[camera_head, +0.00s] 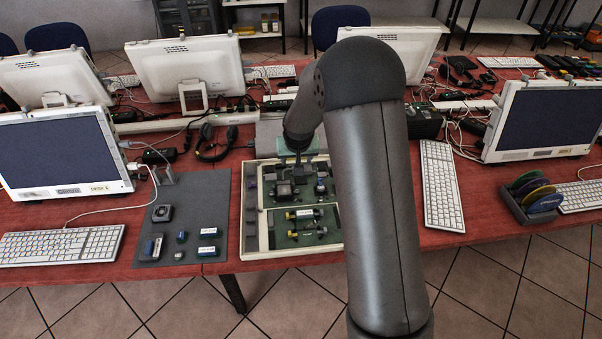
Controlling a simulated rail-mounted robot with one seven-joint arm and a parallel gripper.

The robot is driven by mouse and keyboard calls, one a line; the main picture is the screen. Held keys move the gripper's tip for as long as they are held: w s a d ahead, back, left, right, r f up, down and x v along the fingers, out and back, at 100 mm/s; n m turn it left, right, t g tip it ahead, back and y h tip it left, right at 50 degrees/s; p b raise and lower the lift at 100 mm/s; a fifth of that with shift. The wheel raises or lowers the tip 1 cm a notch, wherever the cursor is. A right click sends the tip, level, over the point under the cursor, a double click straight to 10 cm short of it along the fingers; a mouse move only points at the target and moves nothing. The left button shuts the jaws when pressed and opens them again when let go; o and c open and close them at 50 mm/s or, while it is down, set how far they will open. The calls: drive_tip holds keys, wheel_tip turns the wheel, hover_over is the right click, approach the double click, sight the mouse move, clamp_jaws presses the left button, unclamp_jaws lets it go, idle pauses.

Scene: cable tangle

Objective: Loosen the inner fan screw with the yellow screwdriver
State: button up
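An open case (249,243) with pale walls and a green board inside stands on the red table, in front of my arm. A dark square part (283,190), possibly the inner fan, sits on the board; its screws are too small to make out. Small cylindrical parts with yellow ends (291,215) lie on the board; I cannot tell whether one is the yellow screwdriver. My gripper (298,160) points down over the back of the case, near the dark square part. Its fingers are too small and dark to show whether they are open or hold anything. My arm hides the case's right side.
A grey mat (205,258) left of the case holds a fan-like square part (162,213) and several small blue and dark parts. A headset (212,150) lies behind. Keyboards (441,185) and monitors flank the area. A rack of coloured discs (530,195) stands at right.

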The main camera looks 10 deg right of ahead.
drive_tip(key=shift+f+b, duration=1.9)
drive_tip(key=shift+f, duration=1.6)
drive_tip(key=shift+f+b, duration=0.45)
drive_tip(key=shift+b, duration=0.05)
drive_tip(key=shift+f+b, duration=0.45)
drive_tip(key=shift+b, duration=0.4)
drive_tip(key=shift+n, duration=0.3)
